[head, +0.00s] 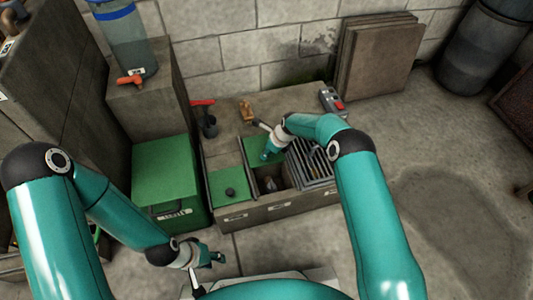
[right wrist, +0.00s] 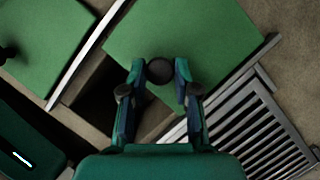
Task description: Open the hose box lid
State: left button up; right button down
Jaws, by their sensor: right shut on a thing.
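The low box unit has a middle compartment (head: 270,180), partly uncovered, with something dark and unclear inside. Its green lid (head: 258,146) lies toward the back of the opening and is partly hidden by my right gripper (head: 268,152). In the right wrist view the lid (right wrist: 190,35) fills the top, and my right gripper (right wrist: 160,85) is shut on its round black knob (right wrist: 160,70). The dark opening (right wrist: 100,95) shows beside it. I cannot tell how far the lid is tilted. My left gripper (head: 214,257) is open and empty, in front of the unit.
A second green lid (head: 222,183) with a black knob covers the left compartment. A slatted grille (head: 311,160) covers the right one. A green box (head: 165,170) stands left. A red-handled tool (head: 205,115) and a grey switch box (head: 331,101) sit on the back ledge.

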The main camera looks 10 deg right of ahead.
jog(key=c, duration=0.9)
grip_release()
jog(key=shift+o, duration=0.2)
jog(key=shift+s+d+r, duration=0.1)
jog(key=shift+d+r, duration=0.1)
jog(key=shift+r, duration=0.35)
jog(key=v, duration=1)
jog(key=shift+r, duration=0.3)
jog(key=shift+d, duration=0.2)
